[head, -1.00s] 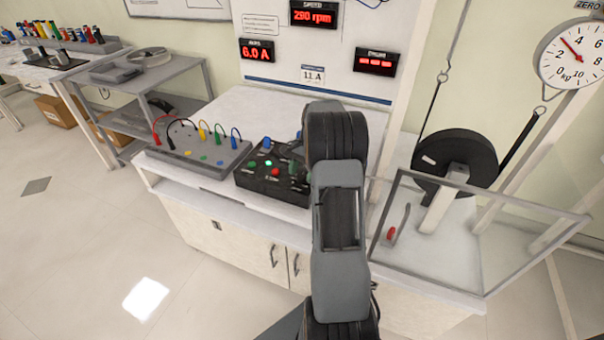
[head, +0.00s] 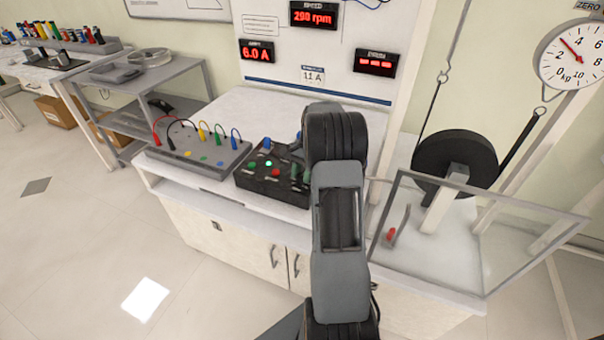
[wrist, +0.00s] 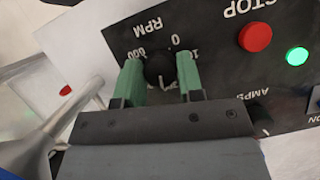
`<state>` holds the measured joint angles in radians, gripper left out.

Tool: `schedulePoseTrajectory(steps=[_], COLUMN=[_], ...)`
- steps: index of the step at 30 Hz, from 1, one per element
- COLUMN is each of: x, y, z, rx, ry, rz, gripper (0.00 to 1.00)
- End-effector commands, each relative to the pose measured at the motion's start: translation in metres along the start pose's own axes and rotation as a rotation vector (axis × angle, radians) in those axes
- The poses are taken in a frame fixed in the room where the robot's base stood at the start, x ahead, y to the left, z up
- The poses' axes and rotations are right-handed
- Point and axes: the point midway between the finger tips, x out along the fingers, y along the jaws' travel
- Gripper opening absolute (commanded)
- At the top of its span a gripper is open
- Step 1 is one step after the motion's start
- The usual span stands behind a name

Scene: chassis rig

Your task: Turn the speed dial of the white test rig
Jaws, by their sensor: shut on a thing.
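The white test rig (head: 225,116) stands ahead of me, with a black control box (head: 250,183) on its top. In the wrist view the speed dial, a round black knob (wrist: 158,68), sits on the black panel beside the letters RPM and a printed scale. My gripper (wrist: 160,77) has its two green fingers on either side of the knob and is shut on it. A short pale mark shows on the knob's lower edge. In the head view my arm hides the dial and most of the gripper. The speed display (head: 314,15) reads 290 rpm.
A red STOP button (wrist: 255,37) and a lit green button (wrist: 297,56) lie right of the dial in the wrist view. A grey socket box (head: 200,158) with coloured leads stands left of the control box. A clear guard (head: 480,235) encloses the right side.

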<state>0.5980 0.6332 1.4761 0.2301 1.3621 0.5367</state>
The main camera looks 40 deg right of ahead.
Motion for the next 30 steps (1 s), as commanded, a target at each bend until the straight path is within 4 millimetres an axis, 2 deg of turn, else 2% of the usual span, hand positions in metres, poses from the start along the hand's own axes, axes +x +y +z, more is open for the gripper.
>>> schedulePoseTrajectory(steps=[11,30], x=[-0.0025,-0.0013], y=[-0.0010,-0.0026], z=[0.0009,0.0009], rx=[-0.146,-0.668], ry=[0.000,0.001], rz=[0.062,0.278], gripper=[0.11,0.11])
